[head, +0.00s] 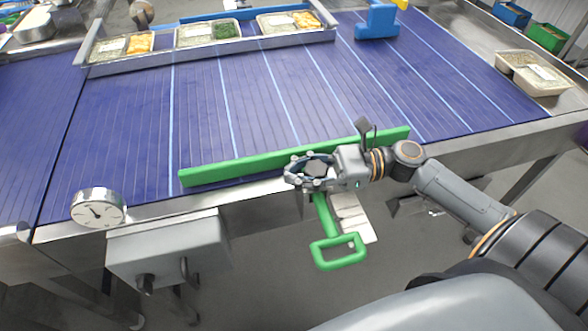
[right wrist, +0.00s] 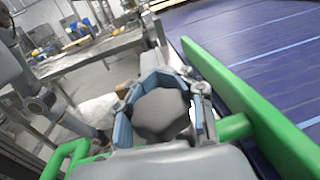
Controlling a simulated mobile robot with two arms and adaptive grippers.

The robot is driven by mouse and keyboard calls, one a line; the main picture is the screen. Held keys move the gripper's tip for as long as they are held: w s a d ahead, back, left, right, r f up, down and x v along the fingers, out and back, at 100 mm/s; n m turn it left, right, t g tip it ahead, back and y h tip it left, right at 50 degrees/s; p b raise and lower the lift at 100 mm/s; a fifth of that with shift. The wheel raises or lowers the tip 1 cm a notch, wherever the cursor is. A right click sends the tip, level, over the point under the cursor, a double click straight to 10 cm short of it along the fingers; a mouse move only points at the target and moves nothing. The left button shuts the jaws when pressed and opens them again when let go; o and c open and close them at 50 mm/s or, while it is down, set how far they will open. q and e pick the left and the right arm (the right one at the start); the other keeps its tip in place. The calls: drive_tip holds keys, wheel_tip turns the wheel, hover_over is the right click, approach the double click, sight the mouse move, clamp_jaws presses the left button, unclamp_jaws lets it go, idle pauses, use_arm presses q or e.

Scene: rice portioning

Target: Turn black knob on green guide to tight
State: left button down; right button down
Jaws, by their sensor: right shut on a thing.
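The green guide (head: 240,166) is a long bar lying along the near edge of the blue belt, and it also shows in the right wrist view (right wrist: 245,100). Its green loop handle (head: 338,252) hangs out over the near side. The dark, faceted black knob (right wrist: 160,113) sits between the fingers of my right gripper (head: 314,171). The blue-padded fingers wrap around its sides, and its top shows between them. In the head view the knob (head: 317,169) is partly covered by the fingers. My left gripper is not in view.
The blue conveyor belt (head: 270,90) is mostly clear. Filled trays (head: 208,33) stand in a rail at the back. A round dial (head: 98,208) and a grey box (head: 168,250) are at the near left. More trays (head: 533,73) rest at the right edge.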

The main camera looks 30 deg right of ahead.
sight(306, 165)
drive_tip(key=m+t+h+p, duration=0.2)
drive_tip(key=t+p, duration=0.1)
drive_tip(key=w+d+m+t+h+p, duration=0.1)
drive_tip(key=m+t+h+p, duration=0.1)
drive_tip(key=p, duration=0.2)
drive_tip(key=m+t+h+p, duration=0.2)
drive_tip(key=m+t+p, duration=0.1)
drive_tip(key=shift+w+d+r+t+h, duration=0.1)
drive_tip(key=shift+w+d+t+h, duration=0.2)
drive_tip(key=shift+w+h, duration=0.1)
drive_tip(key=shift+w+d+m+t+h+p, duration=0.15)
drive_tip(key=shift+m+t+h+p, duration=0.25)
drive_tip(key=shift+h, duration=0.25)
drive_tip(key=shift+s+d+m+t+h+p, duration=0.1)
drive_tip(key=shift+d+m+t+h+p, duration=0.15)
drive_tip(key=shift+m+h, duration=0.35)
drive_tip(key=shift+f, duration=0.2)
drive_tip(key=c, duration=1.1)
unclamp_jaws()
drive_tip(key=v, duration=1.2)
drive_tip(key=shift+a, duration=0.1)
